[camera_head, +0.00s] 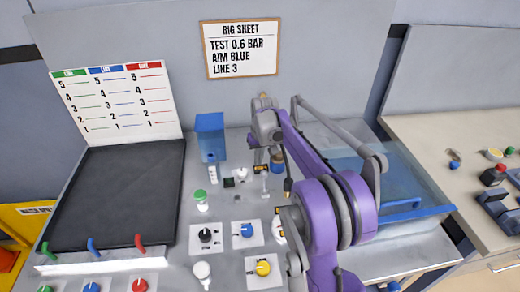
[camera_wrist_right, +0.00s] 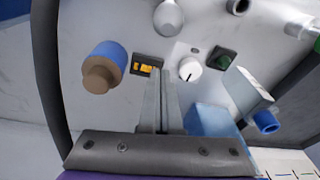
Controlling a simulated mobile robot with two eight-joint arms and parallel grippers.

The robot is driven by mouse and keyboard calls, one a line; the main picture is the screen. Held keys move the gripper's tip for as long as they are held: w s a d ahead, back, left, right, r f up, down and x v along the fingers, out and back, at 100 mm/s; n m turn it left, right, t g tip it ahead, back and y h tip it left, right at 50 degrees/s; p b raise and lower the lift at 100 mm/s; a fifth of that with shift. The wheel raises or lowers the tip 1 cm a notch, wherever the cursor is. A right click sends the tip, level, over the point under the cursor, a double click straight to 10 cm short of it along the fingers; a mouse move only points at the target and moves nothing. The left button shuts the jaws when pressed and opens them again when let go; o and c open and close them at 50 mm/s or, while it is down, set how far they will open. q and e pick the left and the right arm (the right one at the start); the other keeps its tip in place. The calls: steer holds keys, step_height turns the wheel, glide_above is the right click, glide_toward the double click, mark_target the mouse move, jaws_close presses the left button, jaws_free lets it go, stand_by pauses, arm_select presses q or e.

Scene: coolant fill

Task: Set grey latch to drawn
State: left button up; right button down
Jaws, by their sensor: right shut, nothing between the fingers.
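A grey rounded lever (camera_head: 265,184) stands on the bench panel near the middle of the head view; I take it for the grey latch. Its rounded end (camera_wrist_right: 168,18) shows at the top of the right wrist view. I cannot tell its setting. My right gripper (camera_head: 256,158) is behind it in the head view, pointing down, shut and empty. In the right wrist view its fingertips (camera_wrist_right: 161,72) are together beside a small black plate with an orange insert (camera_wrist_right: 148,64), apart from the lever. My left gripper is not in view.
A blue holder (camera_head: 209,138) is to the left. A clear blue-tinted tank (camera_head: 405,210) is to the right.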

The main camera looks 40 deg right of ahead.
mark_target(263, 174)
steer(key=s, duration=0.2)
steer(key=s+a, duration=0.1)
steer(key=shift+s+r, duration=0.35)
steer(key=shift+s, duration=0.05)
steer(key=shift+s+a+r+t+h, duration=0.3)
steer(key=shift+s+a+t+h, duration=0.1)
steer(key=shift+s+t, duration=0.15)
steer(key=shift+s+a+r+t+h, duration=0.1)
steer(key=shift+s+a+t+h, duration=0.2)
steer(key=shift+t, duration=0.35)
steer(key=shift+s+a+r+t+h, duration=0.1)
steer(key=shift+s+a+t+h, duration=0.15)
steer(key=shift+s+t, duration=0.25)
steer(key=shift+s+a+r+t+h, duration=0.15)
steer(key=shift+s+t+h, duration=0.1)
steer(key=shift+s+t, duration=0.25)
steer(key=s+t, duration=0.1)
steer(key=s+a+t+h+b, duration=0.1)
steer(key=s+t+h, duration=0.1)
steer(key=shift+a+f+t, duration=0.2)
steer(key=shift+a+t, duration=0.15)
steer(key=shift+t, duration=0.05)
steer(key=shift+s+a+f, duration=0.15)
steer(key=shift+s+a, duration=0.05)
steer(key=shift+s, duration=0.2)
